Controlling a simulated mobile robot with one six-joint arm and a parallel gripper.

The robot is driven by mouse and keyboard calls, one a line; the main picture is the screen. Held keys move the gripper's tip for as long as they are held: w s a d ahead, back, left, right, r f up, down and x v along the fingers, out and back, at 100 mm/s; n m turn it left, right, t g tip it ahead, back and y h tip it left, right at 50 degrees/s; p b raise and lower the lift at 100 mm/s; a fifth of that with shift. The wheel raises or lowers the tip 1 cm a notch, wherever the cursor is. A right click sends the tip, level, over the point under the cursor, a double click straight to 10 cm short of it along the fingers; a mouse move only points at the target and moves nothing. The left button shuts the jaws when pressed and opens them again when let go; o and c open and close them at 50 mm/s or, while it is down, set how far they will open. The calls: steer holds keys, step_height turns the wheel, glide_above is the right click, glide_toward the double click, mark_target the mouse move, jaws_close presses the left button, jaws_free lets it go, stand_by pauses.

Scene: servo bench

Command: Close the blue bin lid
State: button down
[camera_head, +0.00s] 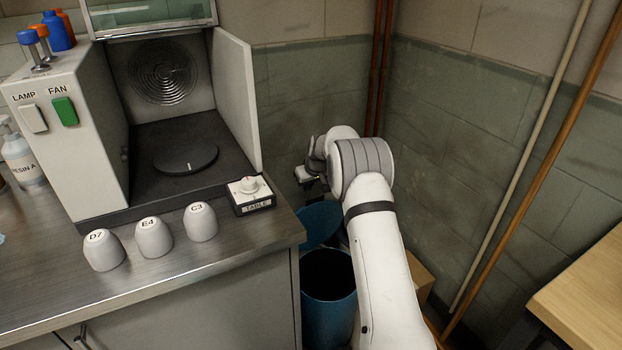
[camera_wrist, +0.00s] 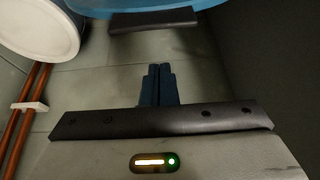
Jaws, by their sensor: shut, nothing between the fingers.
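The blue bin (camera_head: 328,312) stands on the floor beside the bench, partly hidden by my arm. Its mouth is open and dark inside. Its blue lid (camera_head: 319,224) stands raised at the back of the mouth, its right part hidden by my arm. My gripper (camera_head: 312,180) is just above the lid in the head view, its fingertips hard to make out. In the wrist view my gripper (camera_wrist: 158,69) is shut and empty. A blue curved edge, apparently the lid (camera_wrist: 150,8), crosses the top of that view, apart from the fingertips. I cannot tell any contact.
The metal bench (camera_head: 200,272) with a booth (camera_head: 186,205) and several white cups (camera_head: 153,237) is left of the bin. Brown pipes (camera_head: 379,70) and the wall are close behind my arm. A cardboard box (camera_head: 419,277) is right of my arm; a wooden table (camera_head: 590,285) is further right.

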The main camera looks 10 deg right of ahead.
mark_target(314, 202)
steer(key=shift+s+d+r, duration=0.1)
steer(key=shift+s+d, duration=0.2)
steer(key=shift+s, duration=0.65)
steer(key=shift+s+d, duration=0.3)
steer(key=shift+s, duration=0.65)
steer(key=shift+d, duration=0.1)
steer(key=shift+b, duration=0.3)
